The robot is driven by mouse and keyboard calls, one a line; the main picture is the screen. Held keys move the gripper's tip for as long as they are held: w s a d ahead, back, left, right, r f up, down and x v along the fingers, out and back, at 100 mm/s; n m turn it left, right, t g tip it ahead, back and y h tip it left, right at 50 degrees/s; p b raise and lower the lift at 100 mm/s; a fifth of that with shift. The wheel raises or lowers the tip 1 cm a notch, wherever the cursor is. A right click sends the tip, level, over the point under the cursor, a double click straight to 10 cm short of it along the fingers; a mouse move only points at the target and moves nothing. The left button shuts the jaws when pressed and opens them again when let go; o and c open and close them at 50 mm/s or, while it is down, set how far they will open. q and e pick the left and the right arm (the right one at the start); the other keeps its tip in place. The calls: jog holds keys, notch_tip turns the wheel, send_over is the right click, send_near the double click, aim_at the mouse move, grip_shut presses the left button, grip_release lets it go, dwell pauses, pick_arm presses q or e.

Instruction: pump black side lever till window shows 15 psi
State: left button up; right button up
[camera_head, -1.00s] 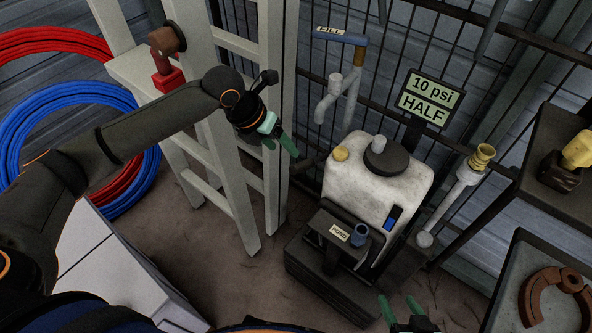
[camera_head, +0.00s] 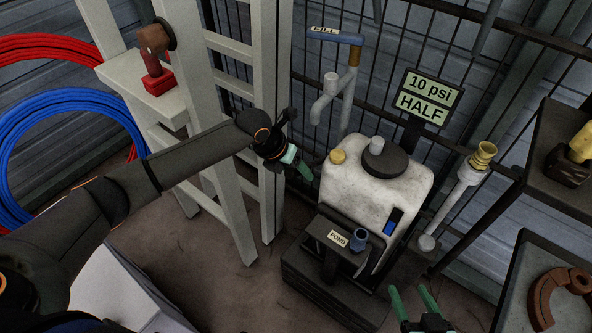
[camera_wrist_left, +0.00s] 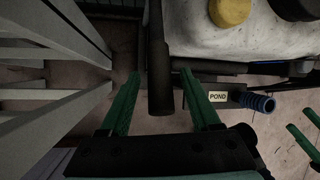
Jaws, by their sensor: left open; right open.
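The white tank (camera_head: 372,185) stands on a dark base with a black cap and a yellow cap on top. The sign behind it (camera_head: 430,95) reads "10 psi" and "HALF". The black side lever (camera_wrist_left: 160,75) sticks out from the tank's left side. In the left wrist view it lies between the green fingers of my left gripper (camera_wrist_left: 160,90), which are open and apart from it on both sides. In the head view my left gripper (camera_head: 304,168) is at the tank's left and largely hides the lever. My right gripper (camera_head: 412,298) is open and empty at the bottom, in front of the tank.
A pale ladder-like frame (camera_head: 230,190) stands close to the left of my left gripper. A black box labelled "POND" with a blue spout (camera_head: 358,238) sits in front of the tank. A pipe with a yellow fitting (camera_head: 482,156) and dark shelves are on the right.

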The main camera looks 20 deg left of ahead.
pick_arm(q)
grip_shut()
dwell(0.5)
dwell(0.9)
